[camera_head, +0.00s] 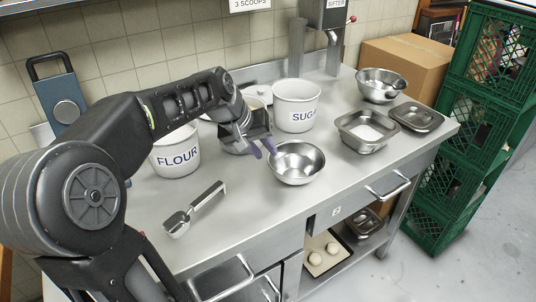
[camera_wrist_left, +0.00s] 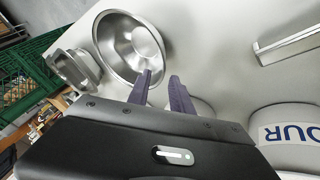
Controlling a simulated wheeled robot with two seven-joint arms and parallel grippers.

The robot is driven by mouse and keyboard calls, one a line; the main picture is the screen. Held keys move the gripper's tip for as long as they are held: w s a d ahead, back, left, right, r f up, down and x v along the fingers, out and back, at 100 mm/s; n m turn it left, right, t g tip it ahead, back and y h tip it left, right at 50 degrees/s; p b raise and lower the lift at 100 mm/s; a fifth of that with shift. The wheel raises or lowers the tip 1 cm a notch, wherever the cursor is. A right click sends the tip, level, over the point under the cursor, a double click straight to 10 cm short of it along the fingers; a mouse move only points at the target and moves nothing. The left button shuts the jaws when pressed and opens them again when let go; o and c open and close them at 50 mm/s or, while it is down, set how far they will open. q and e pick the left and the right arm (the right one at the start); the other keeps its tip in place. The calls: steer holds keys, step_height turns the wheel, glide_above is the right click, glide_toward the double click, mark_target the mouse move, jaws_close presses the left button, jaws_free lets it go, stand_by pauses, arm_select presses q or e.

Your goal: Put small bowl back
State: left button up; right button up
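A shiny steel bowl (camera_head: 297,164) stands upright and empty near the middle of the steel worktop; it also shows in the left wrist view (camera_wrist_left: 128,45). A second steel bowl (camera_head: 378,86) stands at the back right with a dark item at its rim. My left gripper (camera_head: 264,149) is just left of the middle bowl, fingers parted with nothing seen between them. In the left wrist view one finger of the gripper (camera_wrist_left: 162,78) overlaps the bowl's near rim; I cannot tell whether it touches. My right gripper is not in view.
A FLOUR crock (camera_head: 175,158) and a SUGAR crock (camera_head: 297,112) flank the gripper, and another pale crock is partly hidden behind it. A metal scoop (camera_head: 194,208) lies front left. A steel pan (camera_head: 366,131) and lidded pan (camera_head: 417,117) stand right. Front worktop is mostly clear.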

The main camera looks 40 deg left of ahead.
arm_select(q)
steer(key=v, duration=0.8)
steer(key=shift+r, duration=0.2)
steer(key=shift+s, duration=0.1)
stand_by(0.4)
